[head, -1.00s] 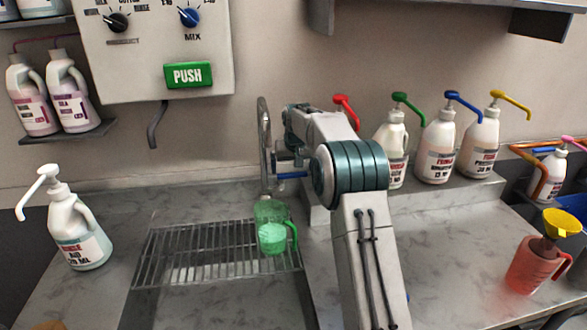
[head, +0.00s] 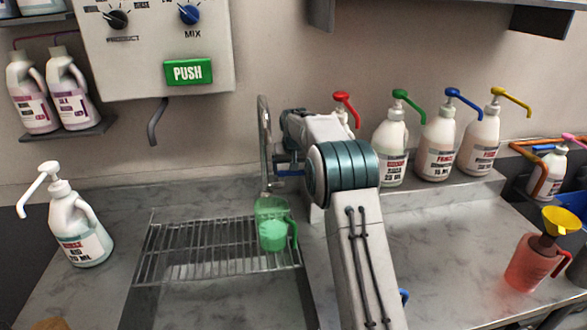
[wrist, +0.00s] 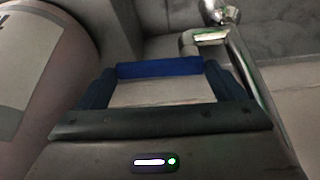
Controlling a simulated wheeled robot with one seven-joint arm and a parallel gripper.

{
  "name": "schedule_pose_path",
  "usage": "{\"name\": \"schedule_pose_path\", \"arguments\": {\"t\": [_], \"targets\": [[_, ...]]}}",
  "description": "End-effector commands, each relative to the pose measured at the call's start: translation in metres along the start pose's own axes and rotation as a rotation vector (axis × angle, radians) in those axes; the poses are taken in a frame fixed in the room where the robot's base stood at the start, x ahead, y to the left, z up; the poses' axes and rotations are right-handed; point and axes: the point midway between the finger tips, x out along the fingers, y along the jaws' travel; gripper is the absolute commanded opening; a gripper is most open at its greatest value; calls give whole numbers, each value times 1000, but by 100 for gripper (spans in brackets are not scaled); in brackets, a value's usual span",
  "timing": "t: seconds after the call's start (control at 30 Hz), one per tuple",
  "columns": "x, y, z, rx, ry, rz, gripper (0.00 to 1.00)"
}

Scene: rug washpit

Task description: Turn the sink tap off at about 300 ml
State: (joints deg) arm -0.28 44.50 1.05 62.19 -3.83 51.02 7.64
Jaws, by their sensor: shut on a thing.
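The sink tap (head: 263,130) is a tall metal gooseneck behind the wire rack. Its blue lever (head: 291,173) sticks out to the right, partly hidden by my arm. In the wrist view the blue lever (wrist: 160,67) lies across between the two dark blue fingers of my gripper (wrist: 159,76), which is shut on it. A green see-through jug (head: 272,224) with a handle on its right stands on the rack below the tap. Its lower part looks paler green, like liquid, but I cannot read the level or make out a water stream.
The wire rack (head: 175,262) spans the sink. A white pump bottle (head: 78,232) stands at left. Several pump bottles (head: 437,145) line the back ledge at right. A red jug with a yellow funnel (head: 530,262) stands far right. The counter (head: 445,245) between is clear.

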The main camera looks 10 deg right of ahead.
Motion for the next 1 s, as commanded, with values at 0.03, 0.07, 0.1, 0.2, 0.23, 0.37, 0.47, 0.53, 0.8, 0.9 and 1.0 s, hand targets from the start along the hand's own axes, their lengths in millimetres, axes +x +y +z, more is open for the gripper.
{"name": "schedule_pose_path", "arguments": {"t": [0.03, 0.07, 0.1, 0.2, 0.23, 0.37, 0.47, 0.53, 0.8, 0.9, 1.0], "targets": [[0, -2, 2, 32, 0, 15, 49], [-1, -2, 3, 55, 0, 24, 49], [-1, -3, 4, 84, 1, 36, 49], [-2, -4, 5, 147, 1, 61, 49], [-3, -4, 6, 163, 1, 67, 49], [-4, -4, 7, 205, 1, 84, 49], [-4, -4, 7, 212, 2, 87, 49], [-4, -4, 7, 212, 2, 86, 49], [-4, -4, 7, 211, 2, 86, 99], [-4, -4, 7, 211, 1, 86, 99], [-4, -4, 7, 211, 1, 86, 99]]}}
